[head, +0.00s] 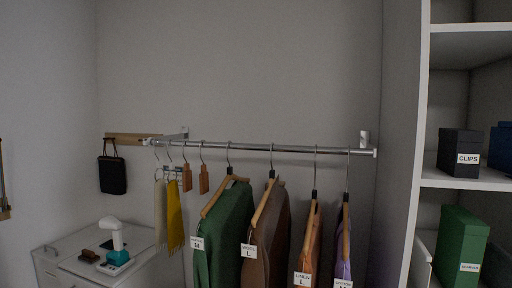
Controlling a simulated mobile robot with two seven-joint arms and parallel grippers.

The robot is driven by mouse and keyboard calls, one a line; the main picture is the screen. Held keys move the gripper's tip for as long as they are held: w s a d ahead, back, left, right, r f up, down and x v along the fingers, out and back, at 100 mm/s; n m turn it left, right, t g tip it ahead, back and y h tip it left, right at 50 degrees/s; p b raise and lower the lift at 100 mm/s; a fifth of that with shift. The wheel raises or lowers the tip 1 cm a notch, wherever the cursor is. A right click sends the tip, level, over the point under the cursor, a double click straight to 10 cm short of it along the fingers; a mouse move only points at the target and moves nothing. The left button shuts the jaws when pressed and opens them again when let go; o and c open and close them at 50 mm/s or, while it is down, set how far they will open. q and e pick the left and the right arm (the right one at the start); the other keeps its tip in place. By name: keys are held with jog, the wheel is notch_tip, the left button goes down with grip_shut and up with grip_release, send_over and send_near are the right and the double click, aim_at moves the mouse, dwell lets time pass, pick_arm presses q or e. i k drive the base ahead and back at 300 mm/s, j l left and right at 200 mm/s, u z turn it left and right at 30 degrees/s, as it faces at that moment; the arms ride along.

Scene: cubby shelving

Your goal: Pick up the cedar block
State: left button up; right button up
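Two small reddish-brown wooden blocks hang from hooks on the left part of the metal rail: one block (187,178) beside a yellow cloth, the other block (204,180) just to its right. They look like cedar, but I cannot read any label on them. Both hang free below the rail, apart from the green garment. Neither of my grippers is in the head view.
The rail (300,149) also bears several garments on wooden hangers, including a green one (225,230). A white cabinet (75,245) with a steamer-like device (115,240) stands below left. Shelving with a black CLIPS box (459,150) stands at right.

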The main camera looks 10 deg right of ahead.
aim_at(204, 177)
jog(key=i+j+z, duration=0.1)
jog(key=i+j, duration=0.15)
jog(key=j, duration=0.15)
jog(key=i+j, duration=0.25)
jog(key=j, duration=0.15)
jog(key=i+j+z, duration=0.15)
jog(key=j, duration=0.25)
jog(key=i, duration=0.05)
